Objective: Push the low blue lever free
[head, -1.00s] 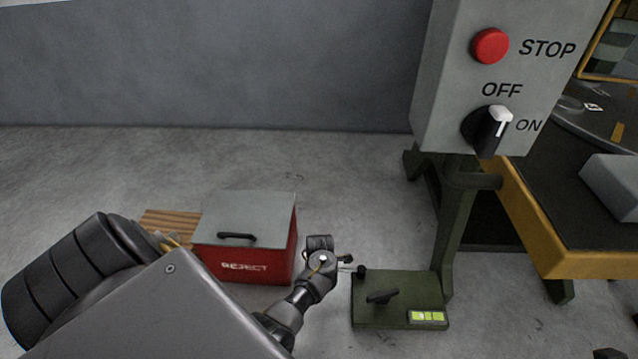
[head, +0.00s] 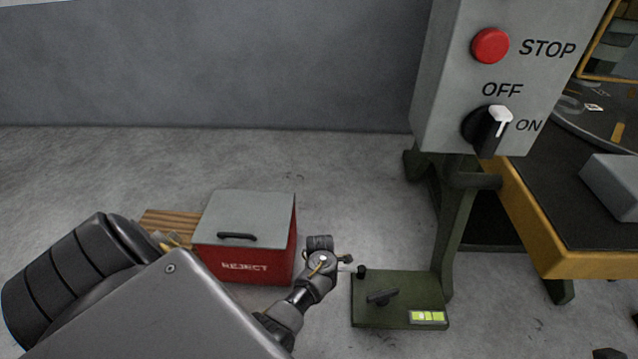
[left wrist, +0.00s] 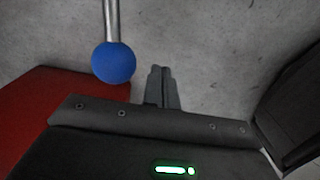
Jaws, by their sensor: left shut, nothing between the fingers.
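The low blue lever shows in the left wrist view as a blue ball (left wrist: 114,63) on a straight metal rod (left wrist: 111,18) that runs up out of the frame. My left gripper (left wrist: 161,74) is shut and empty, its fingertips just to the right of the ball with a small gap in the picture. I cannot tell how far apart they are in depth. In the head view my left arm reaches down between the red box and the green base plate, and its wrist hides the fingers. No blue ball can be made out there. My right gripper is not in view.
A red REJECT box (head: 245,266) with a grey lid stands left of my wrist. A green base plate (head: 400,312) with a dark pedal lies to the right, under a grey control box (head: 450,90). Grey floor is clear behind.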

